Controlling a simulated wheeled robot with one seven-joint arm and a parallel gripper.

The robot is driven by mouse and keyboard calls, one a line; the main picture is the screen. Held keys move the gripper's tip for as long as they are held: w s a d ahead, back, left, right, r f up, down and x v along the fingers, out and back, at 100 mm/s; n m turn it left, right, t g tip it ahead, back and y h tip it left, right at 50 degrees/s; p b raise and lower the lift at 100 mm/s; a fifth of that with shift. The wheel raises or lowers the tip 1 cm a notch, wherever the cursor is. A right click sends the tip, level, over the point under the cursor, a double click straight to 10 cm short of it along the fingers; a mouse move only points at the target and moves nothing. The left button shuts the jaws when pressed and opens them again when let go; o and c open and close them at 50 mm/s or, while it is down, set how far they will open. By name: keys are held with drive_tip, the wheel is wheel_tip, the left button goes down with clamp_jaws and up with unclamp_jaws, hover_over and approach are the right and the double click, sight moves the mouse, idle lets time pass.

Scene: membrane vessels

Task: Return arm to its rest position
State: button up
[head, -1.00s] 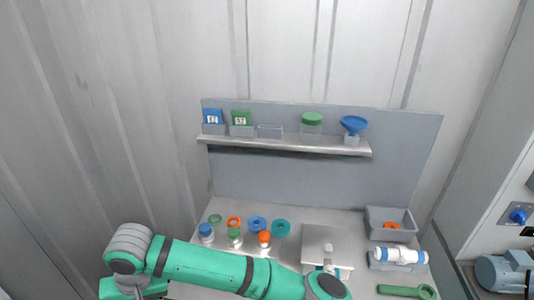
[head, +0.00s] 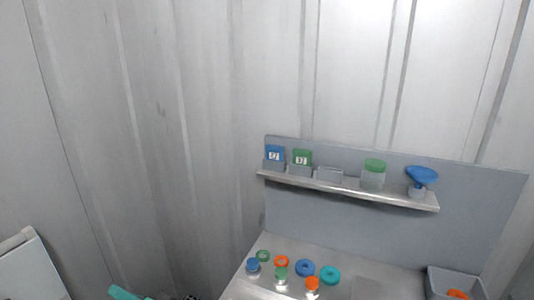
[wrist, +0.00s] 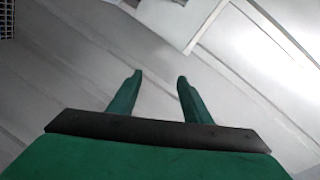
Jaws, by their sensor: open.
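My gripper (wrist: 158,78) shows in the wrist view with its two green fingers apart and nothing between them. Behind the fingers is a plain grey surface, with a white edged piece at the top right. In the head view only a small green part of my arm shows at the bottom edge, left of the workbench (head: 245,289). The gripper itself is outside the head view.
Several coloured rings and capped bottles stand on the bench. A grey bin (head: 455,283) is at the right.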

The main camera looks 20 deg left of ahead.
drive_tip(key=d+f+m+t+h, duration=0.45)
drive_tip(key=d+f+t, duration=0.2)
drive_tip(key=d, duration=0.55)
drive_tip(key=d+f+m+t+h, duration=0.5)
drive_tip(key=d+f, duration=0.3)
drive_tip(key=d, duration=0.5)
drive_tip(key=s+d+f+n+h, duration=0.2)
drive_tip(key=s+d+n+h, duration=0.1)
drive_tip(key=s+d, duration=0.7)
drive_tip(key=s+d+f+n+t+h, duration=0.1)
drive_tip(key=s+d+n+h, duration=0.2)
drive_tip(key=s+d, duration=0.7)
drive_tip(key=shift+s+d+f, duration=0.3)
drive_tip(key=shift+d+f, duration=0.1)
drive_tip(key=shift+s, duration=0.1)
